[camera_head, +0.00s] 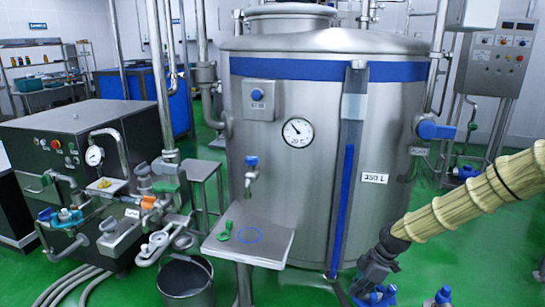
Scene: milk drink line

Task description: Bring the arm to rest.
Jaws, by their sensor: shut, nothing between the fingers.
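My arm, in a beige ribbed sleeve, comes in from the right edge and slopes down to the left. My gripper (370,284) is at its lower end, low in the picture, in front of the right part of the big steel tank (290,170). It is shut and holds nothing that I can see. Its fingertips are small and hard to make out near blue fittings (378,297) at the bottom edge; I cannot tell whether they touch.
A small steel shelf (275,250) with a green object (225,231) and a blue ring mark stands left of my gripper. A bucket (185,281), hoses and a pump unit (65,150) are at left. A control cabinet (495,55) is at back right. Green floor (465,255) shows around my arm.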

